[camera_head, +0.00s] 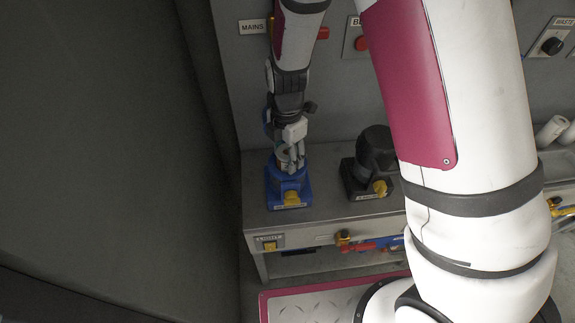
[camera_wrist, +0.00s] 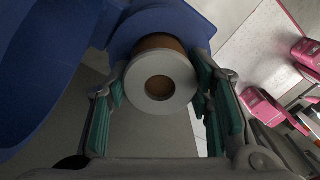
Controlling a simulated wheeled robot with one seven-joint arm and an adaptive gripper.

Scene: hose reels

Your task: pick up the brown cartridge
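The brown cartridge (camera_wrist: 158,43) shows in the wrist view as a brown cylinder with a pale grey ring-shaped end cap. It sits in the blue housing (camera_wrist: 190,22). In the head view the blue housing (camera_head: 289,183) stands on the left part of the grey bench, and the cartridge is mostly hidden by my fingers. My gripper (camera_head: 291,155) is at the top of this housing. In the wrist view the teal-padded fingers of my gripper (camera_wrist: 160,98) stand open on either side of the cartridge's end cap. A narrow gap shows at the left; contact at the right is unclear.
A black housing (camera_head: 374,165) with a yellow part stands right of the blue one on the bench (camera_head: 330,212). A wall panel with a MAINS label (camera_head: 252,27) rises behind. White rolls (camera_head: 552,130) lie at the far right. Pink parts (camera_wrist: 268,106) show at the wrist view's right.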

